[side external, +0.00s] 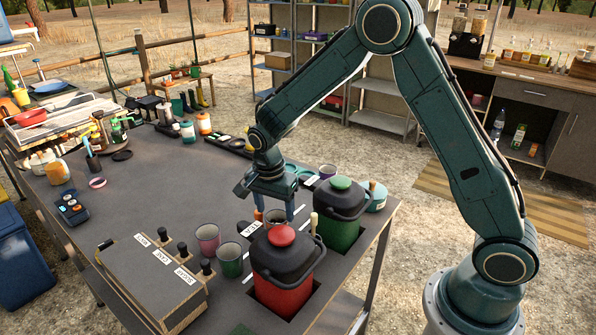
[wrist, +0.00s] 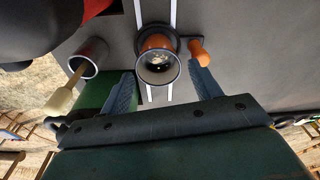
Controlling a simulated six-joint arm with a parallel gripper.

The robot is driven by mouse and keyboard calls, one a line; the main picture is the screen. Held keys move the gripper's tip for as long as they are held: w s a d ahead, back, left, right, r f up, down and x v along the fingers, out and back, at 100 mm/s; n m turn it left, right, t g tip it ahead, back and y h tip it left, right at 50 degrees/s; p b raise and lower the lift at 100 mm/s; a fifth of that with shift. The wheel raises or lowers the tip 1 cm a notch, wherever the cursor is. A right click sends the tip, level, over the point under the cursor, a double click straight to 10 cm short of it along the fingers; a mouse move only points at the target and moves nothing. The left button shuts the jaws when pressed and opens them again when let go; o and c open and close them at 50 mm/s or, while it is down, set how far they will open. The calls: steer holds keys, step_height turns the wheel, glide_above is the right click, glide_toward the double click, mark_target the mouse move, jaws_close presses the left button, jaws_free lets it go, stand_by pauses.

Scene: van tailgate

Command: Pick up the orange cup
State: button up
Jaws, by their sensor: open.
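In the wrist view an orange cup (wrist: 157,40) with a grey rim and grainy contents stands ahead of my gripper (wrist: 162,72), roughly centred between the fingertips, with clear space on both sides. My gripper is open and empty. In the side view my gripper (side external: 275,207) points down at the table, and a dark-rimmed cup (side external: 274,217) shows between its fingers. The cup's lower part is mostly hidden there by the red-topped jug.
A red-topped jug (side external: 285,270) and a green-topped jug (side external: 340,212) stand close by. A pink cup (side external: 207,238) and a green cup (side external: 229,262) are left of the red jug. An orange-handled item (wrist: 198,52) lies right of the cup.

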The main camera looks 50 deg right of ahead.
mark_target(277, 217)
steer(key=shift+s+d+f, duration=0.1)
steer(key=shift+d+f, duration=0.1)
steer(key=shift+f, duration=1.8)
steer(key=c, duration=0.9)
steer(key=shift+r, duration=0.4)
step_height(277, 217, up, 19)
stand_by(0.3)
steer(key=shift+r, duration=0.15)
stand_by(0.6)
